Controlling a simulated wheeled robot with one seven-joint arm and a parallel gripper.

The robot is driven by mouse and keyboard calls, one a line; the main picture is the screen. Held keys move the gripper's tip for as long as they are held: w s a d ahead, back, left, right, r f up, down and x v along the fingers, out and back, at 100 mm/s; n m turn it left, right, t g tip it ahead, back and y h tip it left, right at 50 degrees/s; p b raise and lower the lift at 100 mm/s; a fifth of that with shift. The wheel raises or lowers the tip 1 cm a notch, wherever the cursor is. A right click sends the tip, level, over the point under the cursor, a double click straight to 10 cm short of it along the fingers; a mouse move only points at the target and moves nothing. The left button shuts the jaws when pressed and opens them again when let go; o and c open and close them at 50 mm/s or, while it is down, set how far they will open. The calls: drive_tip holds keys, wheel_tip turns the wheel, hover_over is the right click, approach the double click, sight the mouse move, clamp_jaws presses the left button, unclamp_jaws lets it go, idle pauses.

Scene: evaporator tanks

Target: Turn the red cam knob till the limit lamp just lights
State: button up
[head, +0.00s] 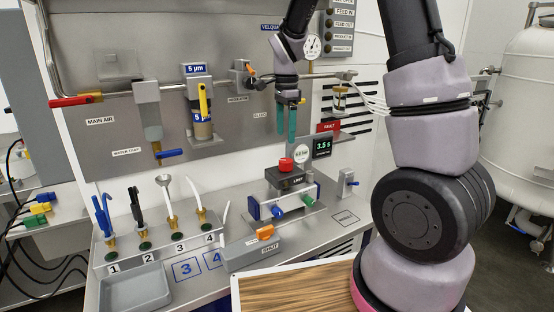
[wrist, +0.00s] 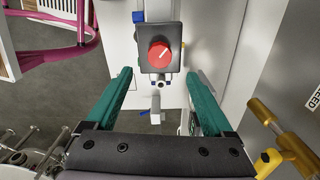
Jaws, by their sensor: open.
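The red cam knob (head: 286,164) sits on top of a dark box (head: 290,179) marked LIMIT, on a small fixture on the bench. In the wrist view the knob (wrist: 160,54) is round, with a pale pointer line aimed to the upper right. My gripper (head: 287,138) points down above the knob, its teal fingers parted and empty. In the wrist view the gripper (wrist: 159,76) has one finger either side of the knob's line, apart from it. I cannot make out a lit limit lamp.
A small display (head: 322,147) reading 3.5 s and a round white tag (head: 301,154) stand close behind the knob. Blue and green fittings stick out of the fixture's front. Numbered hose stations (head: 163,244) are at left.

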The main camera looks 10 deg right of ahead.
sight(286, 160)
wheel_tip(286, 160, down, 9)
drive_tip(key=shift+f, duration=0.1)
idle(0.3)
clamp_jaws()
drive_tip(key=c, duration=1.4)
unclamp_jaws()
drive_tip(key=shift+n, duration=1.2)
drive_tip(key=shift+o, duration=0.2)
drive_tip(key=o, duration=1.4)
drive_tip(key=shift+c, duration=0.2)
